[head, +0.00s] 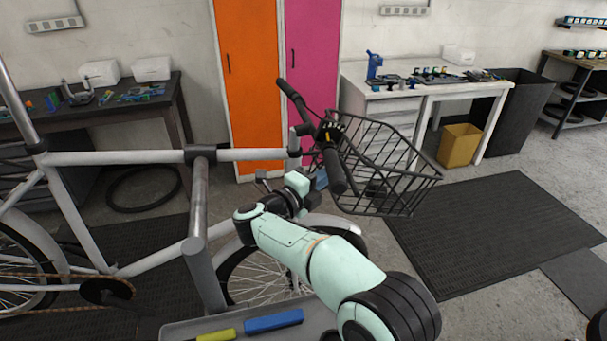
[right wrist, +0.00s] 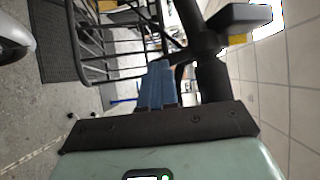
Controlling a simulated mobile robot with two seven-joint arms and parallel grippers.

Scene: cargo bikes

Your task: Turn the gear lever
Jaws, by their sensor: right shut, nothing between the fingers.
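The bike's handlebar (head: 300,105) runs across the middle of the head view, with a dark grip (head: 335,172) at its near end. A small dark and yellow fitting (head: 328,134) sits near the middle of the handlebar. I cannot make out the gear lever for certain. My right gripper (head: 322,180) is just below and left of the near grip, partly hidden by my wrist. In the right wrist view its blue fingers (right wrist: 158,85) are shut and empty, close beside the dark handlebar parts (right wrist: 207,70). Whether they touch is unclear. My left gripper is not in view.
A black wire basket (head: 390,170) hangs at the front of the bike, right of my gripper. The white frame (head: 120,157) is clamped to a grey stand (head: 198,200). A tool tray (head: 180,330) with blue and yellow handles lies below. Black mats cover the floor.

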